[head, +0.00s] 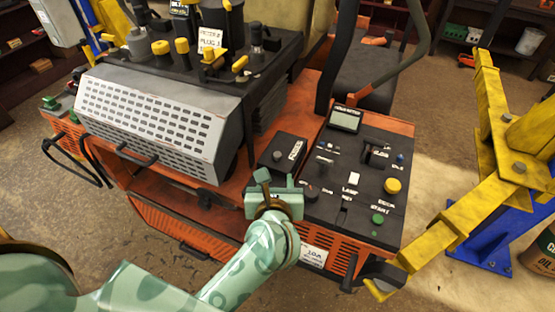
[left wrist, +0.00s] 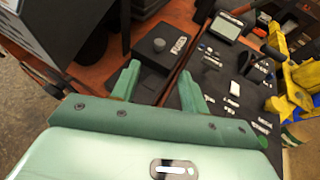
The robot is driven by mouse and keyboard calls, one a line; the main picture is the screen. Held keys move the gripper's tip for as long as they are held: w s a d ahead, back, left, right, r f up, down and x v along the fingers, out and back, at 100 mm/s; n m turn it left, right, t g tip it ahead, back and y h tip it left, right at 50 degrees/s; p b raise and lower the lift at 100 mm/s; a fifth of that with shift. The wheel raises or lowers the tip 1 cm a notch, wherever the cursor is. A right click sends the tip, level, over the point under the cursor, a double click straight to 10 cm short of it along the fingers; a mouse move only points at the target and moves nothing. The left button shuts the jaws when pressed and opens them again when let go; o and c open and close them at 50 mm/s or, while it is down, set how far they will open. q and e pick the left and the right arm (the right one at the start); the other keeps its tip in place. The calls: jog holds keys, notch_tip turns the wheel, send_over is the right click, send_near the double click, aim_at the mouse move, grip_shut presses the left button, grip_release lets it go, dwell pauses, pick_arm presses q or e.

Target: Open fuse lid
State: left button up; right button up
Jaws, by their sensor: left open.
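The fuse box, a small black box with a shut lid (head: 287,152) and a white label reading roughly "FUSES", sits on the orange mower deck left of the control panel (head: 352,190). The lid also shows in the left wrist view (left wrist: 163,50), with a round dark knob (left wrist: 159,44) on top. My left gripper (head: 276,180) is open and empty, just on the near side of the box. In the left wrist view its two green fingers (left wrist: 160,75) point toward the box, apart from the knob. My right gripper is not in view.
A perforated grey cover (head: 150,110) and an engine top with yellow caps stand to the left. The control panel has a screen (head: 345,118), a yellow knob (head: 392,186) and a green button (head: 378,219). A yellow lift arm (head: 470,215) stands at the right.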

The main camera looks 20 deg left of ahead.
aim_at(277, 155)
pick_arm(q)
jog(key=b+x, duration=0.4)
jog(key=x, duration=0.7)
jog(key=shift+w+f+b, duration=0.2)
jog(key=shift+f+b, duration=0.05)
jog(key=shift+b, duration=0.15)
jog(key=shift+w+a+f, duration=0.1)
jog(key=shift+w+a, duration=0.15)
jog(key=shift+w, duration=0.2)
grip_shut()
